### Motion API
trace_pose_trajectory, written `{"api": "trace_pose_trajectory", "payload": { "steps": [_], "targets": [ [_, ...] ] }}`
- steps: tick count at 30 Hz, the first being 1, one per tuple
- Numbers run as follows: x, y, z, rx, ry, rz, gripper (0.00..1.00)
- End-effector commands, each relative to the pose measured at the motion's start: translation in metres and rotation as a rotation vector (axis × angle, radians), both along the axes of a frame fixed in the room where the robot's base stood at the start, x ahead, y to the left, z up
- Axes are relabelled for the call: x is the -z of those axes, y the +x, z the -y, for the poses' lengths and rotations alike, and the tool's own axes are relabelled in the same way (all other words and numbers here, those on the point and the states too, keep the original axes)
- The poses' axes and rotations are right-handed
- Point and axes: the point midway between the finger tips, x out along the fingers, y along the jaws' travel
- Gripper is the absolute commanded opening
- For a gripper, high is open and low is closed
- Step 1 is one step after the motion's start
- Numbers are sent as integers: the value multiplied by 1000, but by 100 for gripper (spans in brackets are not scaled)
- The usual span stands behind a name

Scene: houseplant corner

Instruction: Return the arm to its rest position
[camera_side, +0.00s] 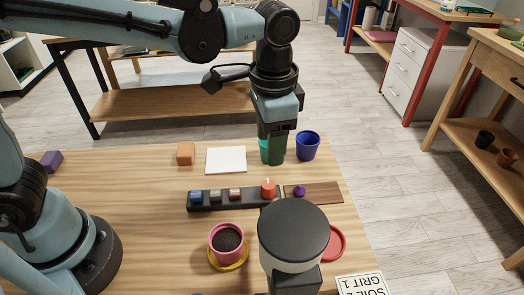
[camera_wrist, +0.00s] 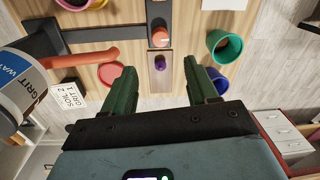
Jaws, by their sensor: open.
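My gripper (camera_side: 276,150) hangs fingers-down over the far side of the wooden table, by the green pot (camera_side: 265,152) and left of the blue pot (camera_side: 307,146). In the wrist view its two dark green fingers (camera_wrist: 162,72) are spread apart with nothing between them. Below them lies a brown board (camera_wrist: 160,86) with a purple knob (camera_wrist: 160,61). The right finger hides part of the blue pot (camera_wrist: 218,80); the green pot (camera_wrist: 235,48) shows beyond it. My arm stretches out from the left, with its upper links high above the table.
A black tray (camera_side: 243,203) with small blocks and a red knobbed piece lies mid-table. A pink pot of soil (camera_side: 228,240) stands on a yellow saucer near a red saucer (camera_side: 338,243). A black-topped container (camera_side: 293,232) stands in front. A white sheet (camera_side: 226,160) lies at the back.

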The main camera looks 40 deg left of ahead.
Motion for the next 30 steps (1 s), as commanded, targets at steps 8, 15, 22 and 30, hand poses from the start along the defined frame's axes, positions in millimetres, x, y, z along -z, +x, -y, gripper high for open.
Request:
{"api": "trace_pose_trajectory", "payload": {
  "steps": [8, 15, 22, 30],
  "targets": [
    [-2, 0, 0, 0, 0, 0, 58],
    [-5, -1, -13, -36, -18, 28, 58],
    [-13, -12, -70, -208, -101, 180, 58],
    [-8, -35, -135, -432, -188, 403, 58]
  ]
}}
